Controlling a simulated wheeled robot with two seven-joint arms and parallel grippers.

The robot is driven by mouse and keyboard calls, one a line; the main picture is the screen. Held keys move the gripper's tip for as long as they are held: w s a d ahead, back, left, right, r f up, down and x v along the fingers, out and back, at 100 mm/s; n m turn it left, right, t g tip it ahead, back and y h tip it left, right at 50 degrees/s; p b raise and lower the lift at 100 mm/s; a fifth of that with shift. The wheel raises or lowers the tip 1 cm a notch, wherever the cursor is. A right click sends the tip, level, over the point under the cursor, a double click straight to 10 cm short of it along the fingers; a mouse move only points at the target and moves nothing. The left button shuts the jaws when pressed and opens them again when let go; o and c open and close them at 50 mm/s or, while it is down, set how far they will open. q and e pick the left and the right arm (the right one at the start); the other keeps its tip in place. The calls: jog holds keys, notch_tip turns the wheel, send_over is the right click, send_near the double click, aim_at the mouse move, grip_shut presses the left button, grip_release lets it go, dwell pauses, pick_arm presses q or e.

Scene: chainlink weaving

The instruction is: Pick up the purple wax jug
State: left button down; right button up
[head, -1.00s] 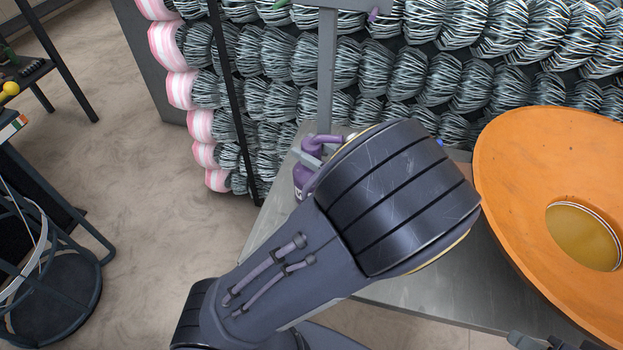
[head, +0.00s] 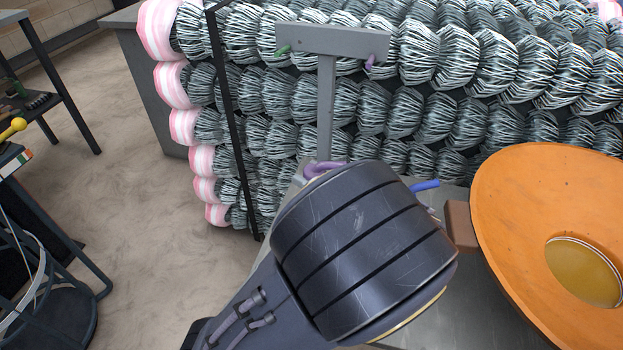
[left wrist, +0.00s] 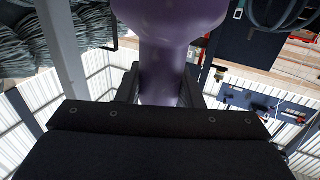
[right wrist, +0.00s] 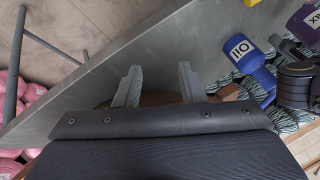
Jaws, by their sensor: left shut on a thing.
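The purple wax jug (left wrist: 163,70) is between the two fingers of my left gripper (left wrist: 160,88) in the left wrist view, and the gripper is shut on it. In the head view only a purple curved part of the jug (head: 318,167) shows; my left forearm hides the rest and the gripper. In the right wrist view the jug (right wrist: 306,24) is at the top right, tilted in the picture, with part of its label showing. My right gripper (right wrist: 158,78) is open and empty, pointing toward the grey table edge.
A blue oil jug (right wrist: 256,68) is close to the wax jug. A grey post with a crossbar (head: 326,105) stands behind. A large orange dish (head: 520,215) and a brown block (head: 461,226) are at the right. Wire coils (head: 400,110) fill the back.

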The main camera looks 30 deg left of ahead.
pick_arm(q)
jog(key=r, duration=0.1)
jog(key=s+d+r, duration=0.1)
jog(key=r, duration=0.1)
jog(key=s+d+r+p, duration=0.1)
jog(key=shift+s+d+r, duration=0.1)
jog(key=shift+d+r, duration=0.05)
jog(key=shift+d, duration=0.05)
jog(key=s+d+r, duration=0.4)
jog(key=s+d, duration=0.2)
jog(key=shift+s+d+p, duration=0.15)
jog(key=shift+d+p, duration=0.25)
jog(key=c, duration=1.6)
grip_release()
grip_shut()
jog(key=shift+f, duration=0.1)
